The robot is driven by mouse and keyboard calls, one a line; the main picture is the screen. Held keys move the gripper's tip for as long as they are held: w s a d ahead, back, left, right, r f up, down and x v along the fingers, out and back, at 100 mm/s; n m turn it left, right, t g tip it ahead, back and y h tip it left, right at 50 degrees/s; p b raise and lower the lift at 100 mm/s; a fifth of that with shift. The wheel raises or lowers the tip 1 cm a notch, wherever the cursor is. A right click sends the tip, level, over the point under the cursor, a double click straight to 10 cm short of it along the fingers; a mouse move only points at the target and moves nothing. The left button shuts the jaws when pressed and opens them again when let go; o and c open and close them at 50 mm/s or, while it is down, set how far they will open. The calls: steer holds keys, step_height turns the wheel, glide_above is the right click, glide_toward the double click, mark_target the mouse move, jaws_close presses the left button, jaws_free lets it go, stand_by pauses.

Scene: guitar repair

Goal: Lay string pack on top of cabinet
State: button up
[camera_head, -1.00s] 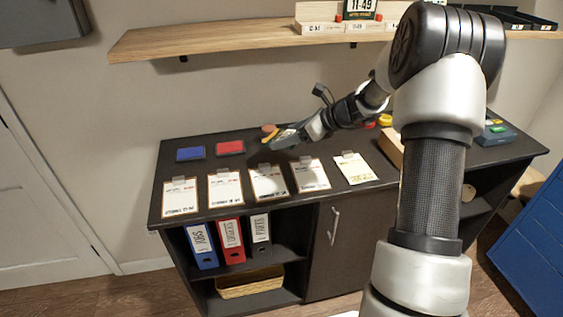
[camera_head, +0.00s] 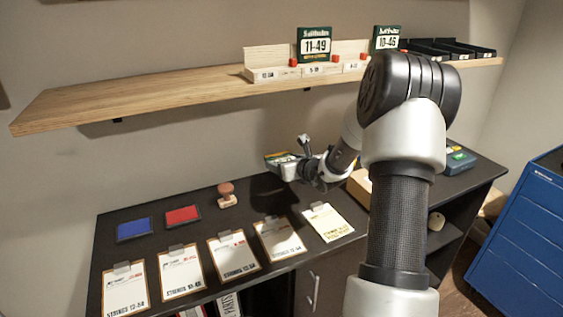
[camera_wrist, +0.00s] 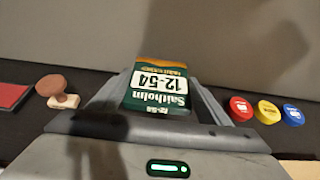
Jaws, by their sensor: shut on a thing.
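The string pack (camera_wrist: 157,88) is a flat green packet with a white label reading 12-54, upside down in the wrist view. My gripper (camera_wrist: 162,95) is shut on it. In the head view the pack (camera_head: 281,160) shows at the tip of my gripper (camera_head: 292,167), over the back part of the dark cabinet (camera_head: 200,229). Whether the pack touches the cabinet top cannot be told. My arm hides part of the cabinet's right side.
A wooden stamp (camera_head: 227,196), a red pad (camera_head: 183,215) and a blue pad (camera_head: 134,229) lie left of my gripper. Several clipboards line the front edge. Coloured round items (camera_wrist: 266,112) are on the right. A wooden shelf (camera_head: 160,91) overhangs behind.

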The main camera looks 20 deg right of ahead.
mark_target(285, 192)
steer(key=shift+f+b, duration=2.7)
steer(key=shift+f, duration=2.1)
steer(key=o, duration=1.1)
steer(key=p+v, duration=0.2)
steer(key=v, duration=1.5)
steer(key=shift+s+r, duration=0.15)
steer(key=shift+r, duration=0.1)
step_height(285, 192, up, 10)
steer(key=p, duration=0.7)
